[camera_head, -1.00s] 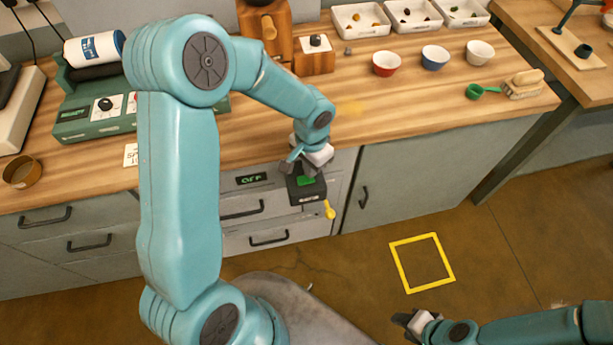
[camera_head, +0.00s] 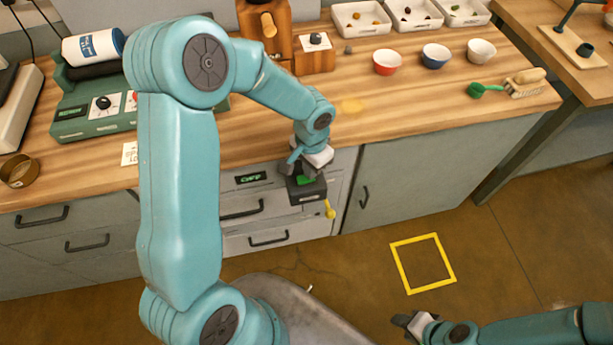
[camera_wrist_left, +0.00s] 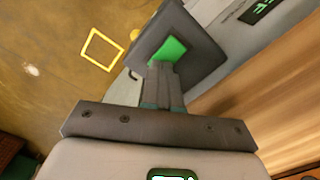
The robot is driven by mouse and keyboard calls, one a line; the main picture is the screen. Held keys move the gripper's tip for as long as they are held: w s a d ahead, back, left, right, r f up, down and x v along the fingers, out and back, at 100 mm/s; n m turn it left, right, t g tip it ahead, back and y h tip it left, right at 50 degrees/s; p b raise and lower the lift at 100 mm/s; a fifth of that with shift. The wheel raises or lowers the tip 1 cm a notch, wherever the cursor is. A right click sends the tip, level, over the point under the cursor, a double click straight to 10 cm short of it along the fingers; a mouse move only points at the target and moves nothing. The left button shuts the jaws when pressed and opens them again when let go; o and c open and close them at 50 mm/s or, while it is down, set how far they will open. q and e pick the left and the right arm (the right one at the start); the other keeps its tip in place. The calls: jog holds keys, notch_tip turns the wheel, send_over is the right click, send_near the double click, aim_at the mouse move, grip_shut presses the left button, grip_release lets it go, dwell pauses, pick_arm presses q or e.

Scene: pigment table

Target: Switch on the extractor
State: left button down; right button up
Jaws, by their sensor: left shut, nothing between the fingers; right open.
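My left gripper (camera_head: 300,172) is shut and empty, pointing down at the box. In the left wrist view its fingertips (camera_wrist_left: 163,70) are at the near edge of the green button (camera_wrist_left: 169,50); I cannot tell whether they touch it. My right gripper (camera_head: 415,325) is open and empty, low over the floor.
The wooden counter (camera_head: 400,110) carries a green machine (camera_head: 75,125), bowls, white trays and a brush. Grey drawers and a cabinet door (camera_head: 400,180) lie below it. A yellow square (camera_head: 398,268) marks the clear floor.

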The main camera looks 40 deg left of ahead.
pick_arm(q)
jog(key=shift+f+b, duration=0.35)
jog(key=shift+f, duration=0.05)
jog(key=shift+r, duration=0.1)
jog(key=shift+r+p, duration=2.45)
jog(key=shift+r, duration=1.05)
jog(key=shift+d+f, duration=0.1)
jog(key=s+d+f+n+h, duration=0.4)
jog(key=s+d+f, duration=1)
jog(key=f, duration=0.2)
jog(key=shift+s+d+f, duration=0.25)
jog(key=shift+s+d, duration=0.05)
jog(key=shift+s, duration=0.05)
